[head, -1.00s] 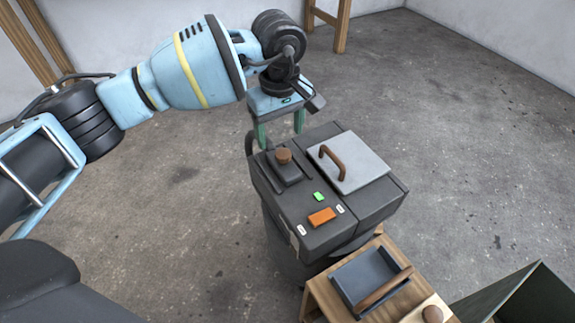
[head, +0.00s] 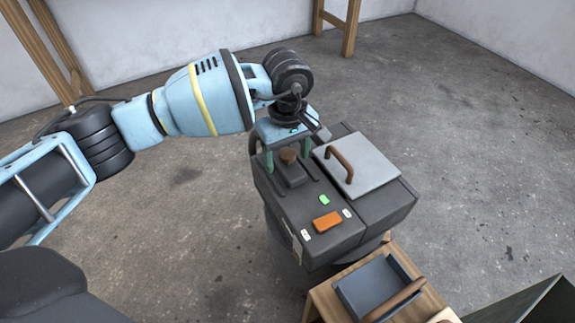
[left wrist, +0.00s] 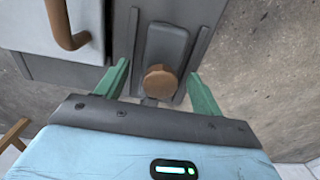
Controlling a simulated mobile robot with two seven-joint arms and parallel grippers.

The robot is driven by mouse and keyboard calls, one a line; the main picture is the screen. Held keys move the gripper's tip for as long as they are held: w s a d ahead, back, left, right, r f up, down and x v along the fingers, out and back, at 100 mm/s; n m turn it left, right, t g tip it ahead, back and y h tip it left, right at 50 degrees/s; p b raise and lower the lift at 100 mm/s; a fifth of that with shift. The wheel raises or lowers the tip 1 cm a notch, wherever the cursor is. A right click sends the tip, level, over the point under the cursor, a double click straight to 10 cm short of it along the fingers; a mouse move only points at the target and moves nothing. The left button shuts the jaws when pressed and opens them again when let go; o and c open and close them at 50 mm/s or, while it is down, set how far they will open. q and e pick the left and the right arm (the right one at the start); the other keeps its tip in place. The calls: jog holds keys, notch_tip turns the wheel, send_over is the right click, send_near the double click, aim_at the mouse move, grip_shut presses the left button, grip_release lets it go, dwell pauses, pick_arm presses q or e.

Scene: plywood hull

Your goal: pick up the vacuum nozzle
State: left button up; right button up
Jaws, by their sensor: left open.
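The thing I take for the vacuum nozzle (head: 292,174) is a small dark grey piece with a round brown knob. It lies between two rails on top of a dark grey box-shaped unit (head: 285,205). The left wrist view shows the nozzle (left wrist: 166,45) upper centre, its knob toward me. My left gripper (head: 286,158) is open, with green fingers pointing down at the knob end. In the left wrist view the fingers (left wrist: 159,72) appear on either side of the knob, with gaps; contact is not visible. My right gripper is out of view.
Beside the nozzle, a light grey lid (head: 365,172) with a brown arched handle covers part of the unit. An orange block (head: 327,222) and green button (head: 324,200) sit in front. A wooden stand (head: 325,300) holds a dark tray (head: 350,290). Surrounding floor is open.

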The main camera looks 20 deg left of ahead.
aim_at(287, 152)
pick_arm(q)
jog(key=shift+c, duration=0.2)
jog(key=c, duration=1.1)
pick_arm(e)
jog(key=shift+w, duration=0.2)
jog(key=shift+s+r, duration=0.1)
